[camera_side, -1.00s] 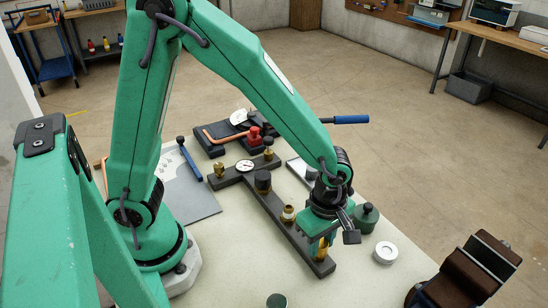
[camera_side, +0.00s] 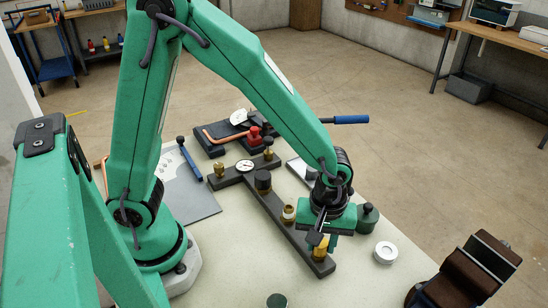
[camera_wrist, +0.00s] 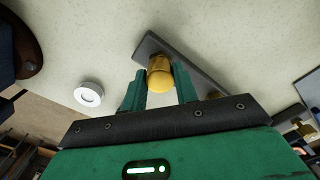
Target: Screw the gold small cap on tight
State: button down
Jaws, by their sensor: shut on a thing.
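The gold small cap (camera_side: 320,248) is at the near end of the dark manifold bar (camera_side: 284,224), upright on its post. My gripper (camera_side: 322,244) points down over it and is shut on the cap. In the wrist view the cap (camera_wrist: 160,78) is between the two green fingers of my gripper (camera_wrist: 159,88), with the bar (camera_wrist: 203,83) behind it. The thread under the cap is hidden, so I cannot tell how far down it sits.
A brass fitting (camera_side: 288,213), a dark cap (camera_side: 263,182) and a gauge (camera_side: 245,166) stand farther along the bar. A green jar (camera_side: 368,217) is close to my gripper's right. A white round lid (camera_side: 386,252) and a dark green lid (camera_side: 277,300) lie on the table.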

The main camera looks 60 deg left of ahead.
jog(key=m, duration=1.5)
jog(key=shift+f+m, duration=0.1)
jog(key=shift+m, duration=2.6)
jog(key=c, duration=1.3)
grip_release()
jog(key=shift+r, duration=3.55)
